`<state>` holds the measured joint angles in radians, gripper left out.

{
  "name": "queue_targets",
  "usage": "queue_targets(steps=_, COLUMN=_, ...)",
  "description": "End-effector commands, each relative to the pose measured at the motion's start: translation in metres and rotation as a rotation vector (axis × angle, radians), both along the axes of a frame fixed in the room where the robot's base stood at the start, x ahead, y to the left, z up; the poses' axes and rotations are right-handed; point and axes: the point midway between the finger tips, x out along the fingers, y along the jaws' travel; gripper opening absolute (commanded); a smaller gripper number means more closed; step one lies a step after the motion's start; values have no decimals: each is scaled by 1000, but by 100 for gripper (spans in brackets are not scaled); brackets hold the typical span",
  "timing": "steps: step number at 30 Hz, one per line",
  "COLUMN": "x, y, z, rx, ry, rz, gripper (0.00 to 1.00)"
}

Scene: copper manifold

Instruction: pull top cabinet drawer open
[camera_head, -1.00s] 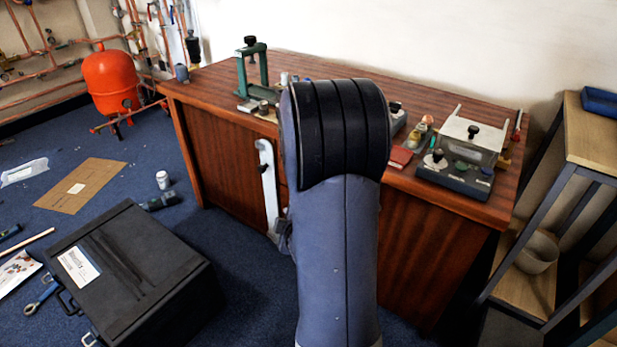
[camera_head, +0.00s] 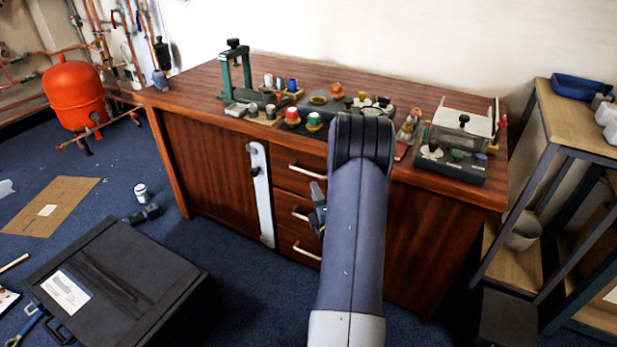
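The wooden cabinet (camera_head: 210,165) has a stack of drawers in its front, partly behind my arm. The top drawer (camera_head: 285,163) appears shut, with a pale bar handle (camera_head: 306,171) across it. Below it are the middle drawer handle (camera_head: 300,214) and the bottom drawer handle (camera_head: 306,251); these drawers also look shut. My gripper (camera_head: 318,204) shows only in part, as a dark shape at the left edge of my arm, in front of the middle drawer and below the top handle. Whether its fingers are open is unclear. It appears apart from the top handle.
A pale upright bar (camera_head: 260,195) stands against the cabinet front, left of the drawers. A black case (camera_head: 115,280) lies on the floor at front left. A shelf rack (camera_head: 570,130) stands at right. Small tools and fittings crowd the cabinet top.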

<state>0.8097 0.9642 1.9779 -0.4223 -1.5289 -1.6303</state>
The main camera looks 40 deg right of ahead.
Motion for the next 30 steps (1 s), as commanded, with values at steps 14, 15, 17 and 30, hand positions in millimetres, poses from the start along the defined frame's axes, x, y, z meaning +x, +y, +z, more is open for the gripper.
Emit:
queue_targets(steps=14, x=66, y=-26, z=10, rx=1, ry=1, rz=0, gripper=33)
queue_targets(steps=15, x=68, y=-27, z=10, rx=2, ry=0, rz=0, gripper=33)
queue_targets(steps=17, x=69, y=-27, z=10, rx=2, ry=0, rz=0, gripper=33)
queue_targets(steps=30, x=69, y=-28, z=10, rx=3, ry=1, rz=0, gripper=16)
